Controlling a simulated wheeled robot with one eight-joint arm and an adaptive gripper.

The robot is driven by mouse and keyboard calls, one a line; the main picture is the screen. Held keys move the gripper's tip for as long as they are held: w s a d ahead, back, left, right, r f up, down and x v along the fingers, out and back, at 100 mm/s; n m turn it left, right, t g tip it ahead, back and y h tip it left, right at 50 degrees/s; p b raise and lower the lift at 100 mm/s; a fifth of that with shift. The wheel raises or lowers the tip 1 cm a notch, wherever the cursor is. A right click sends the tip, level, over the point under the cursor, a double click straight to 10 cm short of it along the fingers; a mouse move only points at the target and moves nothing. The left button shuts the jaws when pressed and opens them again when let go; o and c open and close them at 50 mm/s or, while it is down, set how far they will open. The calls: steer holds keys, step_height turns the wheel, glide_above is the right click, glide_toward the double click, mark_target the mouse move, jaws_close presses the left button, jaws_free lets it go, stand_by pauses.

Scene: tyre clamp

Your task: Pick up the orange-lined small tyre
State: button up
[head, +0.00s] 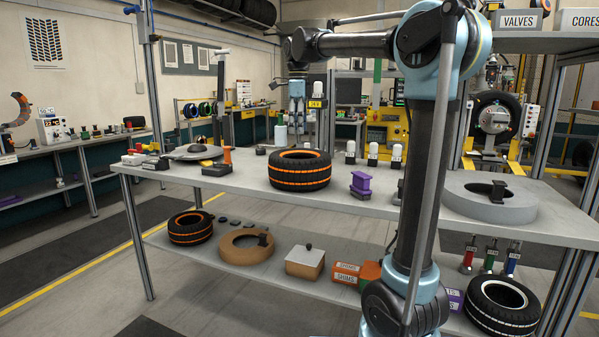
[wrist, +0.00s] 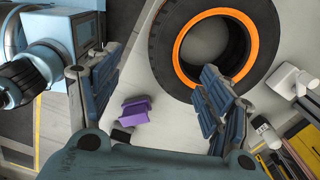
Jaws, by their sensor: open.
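An orange-lined black tyre (head: 300,172) lies flat on the table top. In the wrist view this tyre (wrist: 163,42) shows at the top, with an orange ring around its hole; its upper edge is cut off. A smaller-looking orange-striped tyre (head: 190,230) lies flat on the lower shelf at the left. My gripper (head: 297,118) points down above the table, clear of the upper tyre. In the wrist view my gripper (wrist: 160,80) has its fingers wide apart with nothing between them; the right finger covers part of the tyre's near edge.
A purple block (head: 360,185) stands right of the upper tyre; it also shows in the wrist view (wrist: 137,109). White bottles (head: 372,152) stand behind it. A grey ring (head: 480,204) lies at the table's right. The lower shelf holds a brown ring (head: 244,250) and boxes.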

glide_toward(296, 172)
steer(key=shift+m, duration=0.3)
steer(key=w+f, duration=0.1)
steer(key=f, duration=0.3)
steer(key=w+f, duration=0.1)
steer(key=shift+w+a+f, duration=0.1)
steer(key=shift+w+f, duration=0.25)
steer(key=shift+f, duration=0.05)
steer(key=shift+w+a+f, duration=0.1)
steer(key=shift+w+f, duration=0.05)
steer(key=shift+f, duration=1.2)
steer(key=shift+w+f, duration=0.1)
steer(key=shift+f, duration=1.2)
jaws_close()
